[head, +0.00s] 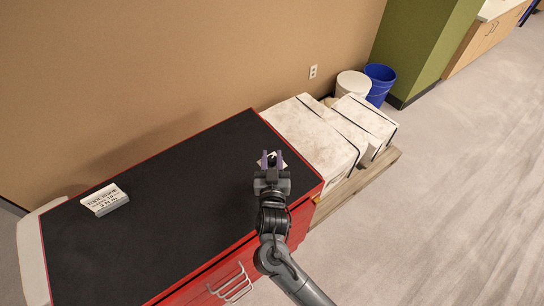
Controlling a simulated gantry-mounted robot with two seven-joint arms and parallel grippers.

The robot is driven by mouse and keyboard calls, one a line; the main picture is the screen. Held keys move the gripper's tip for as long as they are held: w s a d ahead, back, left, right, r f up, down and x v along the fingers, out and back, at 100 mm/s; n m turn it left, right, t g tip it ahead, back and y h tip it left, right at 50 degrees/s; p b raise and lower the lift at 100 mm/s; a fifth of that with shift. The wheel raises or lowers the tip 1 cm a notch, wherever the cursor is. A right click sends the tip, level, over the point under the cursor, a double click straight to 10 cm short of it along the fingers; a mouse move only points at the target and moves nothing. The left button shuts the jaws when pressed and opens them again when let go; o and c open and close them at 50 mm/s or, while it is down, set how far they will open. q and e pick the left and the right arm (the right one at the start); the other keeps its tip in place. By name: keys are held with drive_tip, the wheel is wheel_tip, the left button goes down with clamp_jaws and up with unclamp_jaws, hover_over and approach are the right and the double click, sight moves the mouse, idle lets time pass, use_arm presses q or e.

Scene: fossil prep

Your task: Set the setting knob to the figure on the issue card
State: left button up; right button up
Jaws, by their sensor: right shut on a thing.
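The issue card (105,199) is a white sign on a small stand at the left of the black tabletop. Its heading seems to read "TOOL ISSUE", but its figure is too small to read with certainty. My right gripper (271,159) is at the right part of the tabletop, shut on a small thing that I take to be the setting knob. The gripper hides most of it, so its setting cannot be read. A bit of white surface shows around the fingertips. My left gripper is not in view.
The red cabinet's black top (160,235) is clear between the card and my right gripper. White wrapped blocks (310,135) sit on a wooden pallet (370,172) beyond its right end. A blue bucket (379,84) and a white bucket (353,84) stand behind.

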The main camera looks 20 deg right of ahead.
idle(0.4)
drive_tip(key=o, duration=0.9)
drive_tip(key=shift+o, duration=0.2)
drive_tip(key=v, duration=1)
drive_tip(key=shift+s+a, duration=0.2)
drive_tip(key=shift+s, duration=0.15)
